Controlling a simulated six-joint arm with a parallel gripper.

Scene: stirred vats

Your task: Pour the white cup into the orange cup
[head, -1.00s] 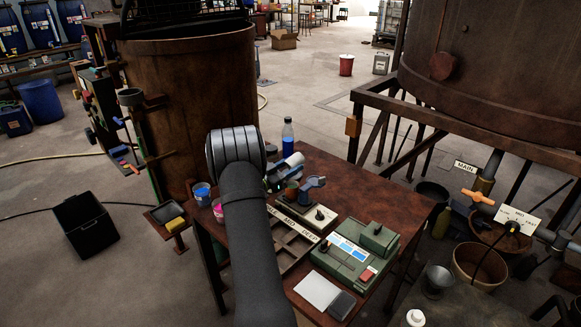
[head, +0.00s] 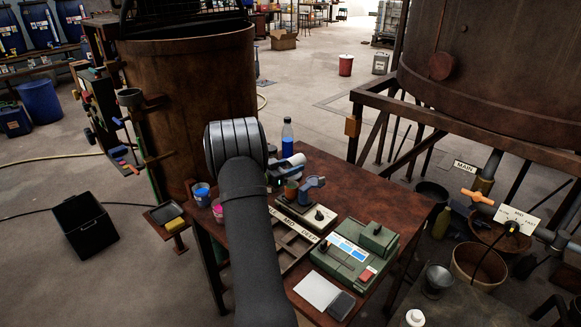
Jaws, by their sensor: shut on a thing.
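The white cup (head: 294,160) shows just right of my arm's wrist, near the back left of the rusty table. It lies tilted, not upright, and is partly hidden. My gripper (head: 281,172) is mostly hidden behind my arm and is shut on the white cup. The fingers cannot be made out clearly. The orange cup (head: 291,188) stands upright on the table, just below the white cup in the picture. I cannot tell whether the white cup's rim is over it, and no stream shows.
A clear bottle with blue liquid (head: 287,143) stands behind. A blue-grey object (head: 313,184) is right of the orange cup. Blue (head: 201,193) and pink (head: 217,211) cups stand at the left edge. A green control box (head: 355,250) is in front. The table's right back is clear.

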